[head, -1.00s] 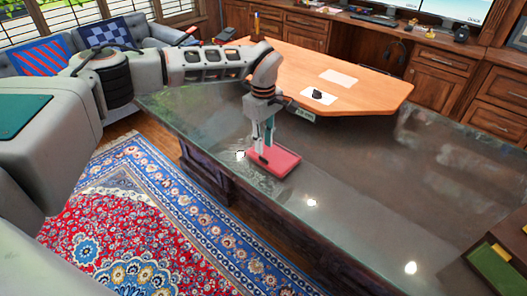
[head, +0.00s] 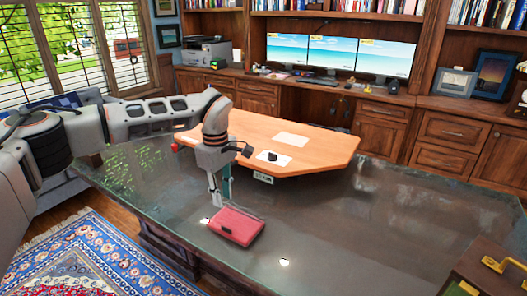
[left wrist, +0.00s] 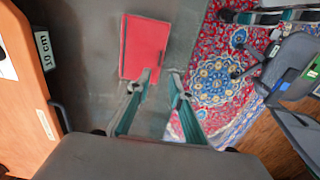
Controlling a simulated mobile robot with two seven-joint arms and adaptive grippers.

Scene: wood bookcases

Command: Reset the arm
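A red book-like block (head: 236,226) lies flat on the dark glossy desk top (head: 330,215). My left gripper (head: 218,197) comes down from above, its fingers pointing down at the book's back-left corner. In the left wrist view the red book (left wrist: 146,47) is just beyond the fingertips. The left gripper (left wrist: 160,78) shows there with its two fingers apart and nothing held between them. One fingertip overlaps the book's near edge in that view; I cannot tell whether it touches. My right gripper is in neither view.
A light wooden desk section (head: 300,135) with papers and a small black object stands behind my left gripper. A brown box with a gold handle (head: 490,270) is at the front right. A patterned rug (head: 75,260) lies left of the desk. The desk's middle right is clear.

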